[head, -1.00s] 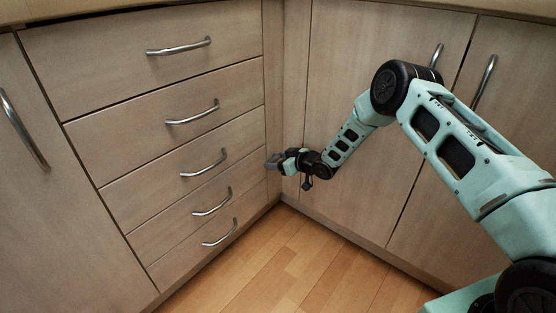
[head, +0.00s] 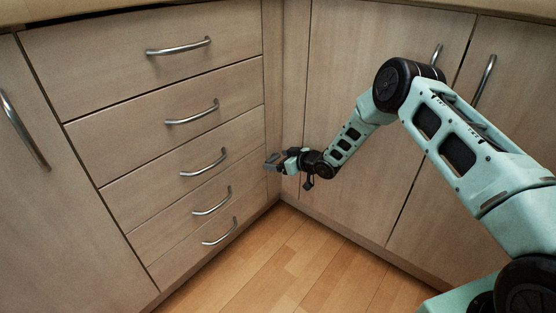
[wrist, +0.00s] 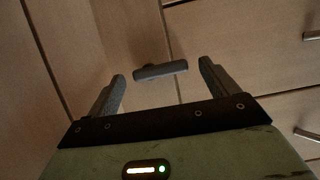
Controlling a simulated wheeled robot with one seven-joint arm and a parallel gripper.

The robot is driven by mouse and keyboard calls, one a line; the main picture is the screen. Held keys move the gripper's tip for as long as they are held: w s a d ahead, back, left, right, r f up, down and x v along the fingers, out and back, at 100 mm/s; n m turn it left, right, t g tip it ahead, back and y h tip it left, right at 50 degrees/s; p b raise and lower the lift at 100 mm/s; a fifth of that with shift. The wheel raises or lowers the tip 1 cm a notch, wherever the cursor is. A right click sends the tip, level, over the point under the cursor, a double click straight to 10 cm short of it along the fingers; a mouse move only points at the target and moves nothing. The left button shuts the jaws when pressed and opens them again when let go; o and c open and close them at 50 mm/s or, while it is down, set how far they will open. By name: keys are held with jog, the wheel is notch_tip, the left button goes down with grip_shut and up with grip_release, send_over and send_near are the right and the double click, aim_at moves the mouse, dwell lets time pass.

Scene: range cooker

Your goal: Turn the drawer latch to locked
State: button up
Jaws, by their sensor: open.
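The drawer latch (wrist: 160,70) shows in the wrist view as a small dark grey bar on the cabinet front, beside a thin seam. It lies crosswise in the picture, slightly tilted, just ahead of and between my two fingertips, apart from both. My gripper (wrist: 163,82) is open and empty, with one finger on each side of the latch. In the head view my gripper (head: 270,162) is at the right edge of the drawer stack, near the inner corner. There the latch is hard to tell from my fingers.
The drawer stack (head: 170,85) has several curved metal handles (head: 205,163) left of my gripper. Cabinet doors (head: 370,60) with upright handles stand on the right. The wooden floor (head: 290,255) below is clear.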

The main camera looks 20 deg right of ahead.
jog(key=p+v, duration=0.2)
jog(key=v, duration=0.4)
jog(key=shift+s+d+p, duration=0.25)
jog(key=shift+s+p, duration=0.05)
jog(key=shift+r, duration=0.1)
jog(key=s+a+r+g+h, duration=0.25)
jog(key=s+a+r, duration=0.25)
jog(key=a+r, duration=0.45)
jog(key=s+a+r+g+h, duration=0.1)
jog(key=s+a+r+g, duration=0.2)
jog(key=s+r, duration=0.6)
jog(key=s+d+r+g+h, duration=0.1)
jog(key=s+r+g+h, duration=0.2)
jog(key=s, duration=1.3)
jog(key=s+d+r+g+h, duration=0.15)
jog(key=s+r, duration=0.25)
jog(key=s, duration=1.3)
notch_tip(320, 180, up, 38)
jog(key=p, duration=3.8)
jog(key=shift+s+n+g+y, duration=0.15)
jog(key=shift+n+g+y, duration=0.15)
jog(key=shift+g+y, duration=0.1)
